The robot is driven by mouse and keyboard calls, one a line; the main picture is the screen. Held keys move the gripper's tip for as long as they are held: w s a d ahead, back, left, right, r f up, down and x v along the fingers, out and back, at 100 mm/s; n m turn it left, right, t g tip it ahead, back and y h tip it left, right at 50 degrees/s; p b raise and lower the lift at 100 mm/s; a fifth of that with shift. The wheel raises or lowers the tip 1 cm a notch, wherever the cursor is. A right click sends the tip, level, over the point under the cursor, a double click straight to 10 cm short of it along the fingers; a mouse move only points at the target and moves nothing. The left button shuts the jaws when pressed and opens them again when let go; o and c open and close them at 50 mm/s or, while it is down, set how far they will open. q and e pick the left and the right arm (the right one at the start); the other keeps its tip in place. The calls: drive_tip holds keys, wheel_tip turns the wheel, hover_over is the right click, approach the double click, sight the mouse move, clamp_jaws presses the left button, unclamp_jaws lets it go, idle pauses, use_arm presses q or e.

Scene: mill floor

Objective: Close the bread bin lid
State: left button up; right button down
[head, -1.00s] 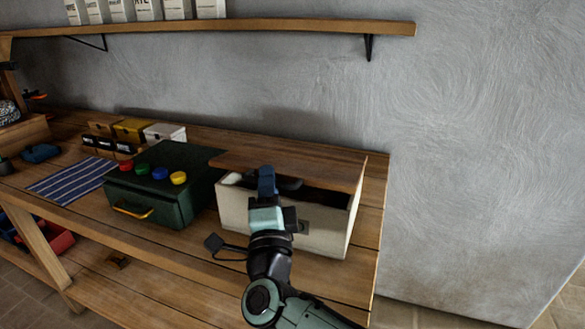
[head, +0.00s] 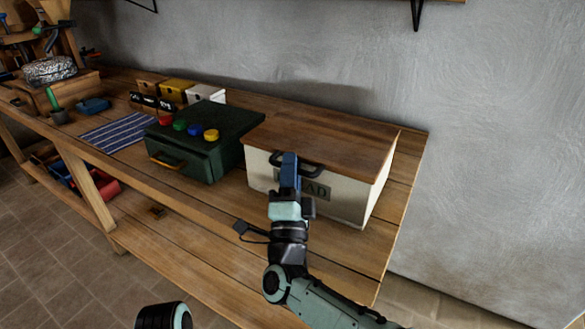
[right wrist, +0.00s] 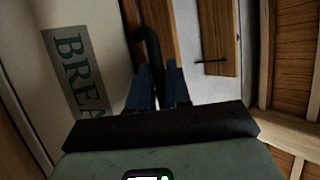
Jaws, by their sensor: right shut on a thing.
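The bread bin (head: 345,204) is a cream box with a lettered plate, at the right end of the bench. Its wooden lid (head: 325,138) lies flat across the top, with no gap visible at the front or right side. A dark handle (head: 310,169) is on the lid's front edge; it also shows in the right wrist view (right wrist: 151,42). My right gripper (head: 289,160) is shut on the handle, its blue fingers (right wrist: 157,85) around the bar. The gripper hides part of the bin's front. My left gripper is out of view.
A green box (head: 195,160) with coloured knobs stands just left of the bin. A striped cloth (head: 115,133) and small boxes (head: 204,94) lie further left. The grey wall (head: 480,130) rises behind the bench. A strip of bench right of the bin is clear.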

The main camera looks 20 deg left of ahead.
drive_tip(key=shift+w+d+f, duration=0.15)
drive_tip(key=shift+f, duration=0.05)
drive_tip(key=c, duration=1.4)
unclamp_jaws()
drive_tip(key=shift+f, duration=0.15)
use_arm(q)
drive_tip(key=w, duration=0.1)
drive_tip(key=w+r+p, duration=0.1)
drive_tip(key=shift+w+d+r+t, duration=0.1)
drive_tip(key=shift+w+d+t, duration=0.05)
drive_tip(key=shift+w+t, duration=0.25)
use_arm(e)
drive_tip(key=v, duration=1.3)
drive_tip(key=shift+s+r, duration=0.3)
drive_tip(key=shift+s, duration=0.05)
